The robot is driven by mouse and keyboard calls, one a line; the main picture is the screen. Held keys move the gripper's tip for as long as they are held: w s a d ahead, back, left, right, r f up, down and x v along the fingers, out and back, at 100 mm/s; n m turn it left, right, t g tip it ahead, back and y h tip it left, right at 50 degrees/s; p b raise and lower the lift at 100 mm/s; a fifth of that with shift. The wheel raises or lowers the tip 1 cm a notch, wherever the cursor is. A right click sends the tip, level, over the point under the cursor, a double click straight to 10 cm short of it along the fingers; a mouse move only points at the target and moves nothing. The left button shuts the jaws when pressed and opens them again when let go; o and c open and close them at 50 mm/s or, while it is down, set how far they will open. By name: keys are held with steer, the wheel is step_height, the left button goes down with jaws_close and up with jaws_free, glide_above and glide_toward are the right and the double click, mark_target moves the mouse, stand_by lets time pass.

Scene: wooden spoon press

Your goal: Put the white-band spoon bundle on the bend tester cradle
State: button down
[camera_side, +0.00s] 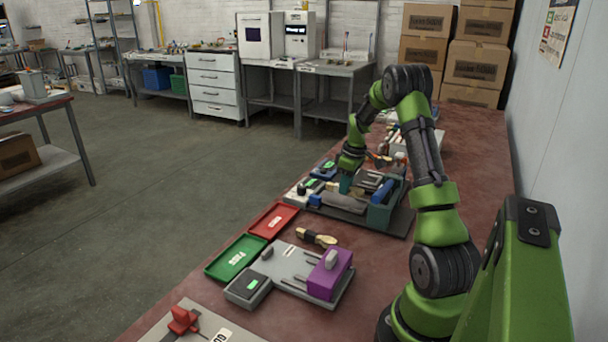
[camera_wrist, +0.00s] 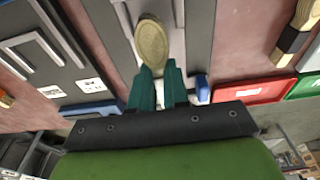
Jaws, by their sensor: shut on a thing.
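My gripper (camera_side: 346,184) is over the low fixtures in the middle of the bench. In the wrist view its teal fingers (camera_wrist: 160,70) are close together, shut on a wooden spoon bundle (camera_wrist: 152,43). A pale oval spoon bowl sticks out beyond the fingertips. A grey and teal fixture (camera_side: 381,216) stands close to the gripper on a dark base. I cannot tell for certain which fixture is the bend tester cradle.
A dark-banded spoon bundle (camera_side: 317,237) lies nearer the camera, beside a purple-block fixture (camera_side: 330,274). A red tray (camera_side: 273,220) and a green tray (camera_side: 235,257) sit along the left edge. A display box (camera_side: 249,287) and a red clamp (camera_side: 183,320) are in front.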

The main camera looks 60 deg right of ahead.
steer(key=shift+f, duration=1.25)
steer(key=c, duration=1.1)
jaws_free()
steer(key=shift+f, duration=0.1)
